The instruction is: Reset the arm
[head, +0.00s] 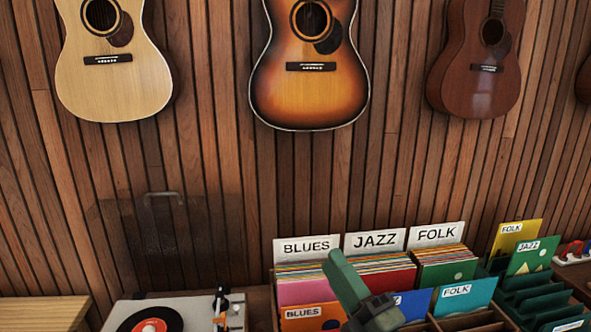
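My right gripper (343,275) comes up from the bottom edge, in front of the record bins. Its green finger part points up and to the left, and its dark body is cut off by the frame edge. I cannot tell whether its fingers are apart or together. It overlaps the records behind it in the picture, and nothing is clearly held in it. My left gripper is not in view.
Record bins with BLUES (307,247), JAZZ (375,241) and FOLK (436,235) dividers stand behind the gripper. Dark green slotted racks (530,297) stand right, a turntable (190,300) left. Guitars (310,90) hang on the slatted wall. Space above the bins is clear.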

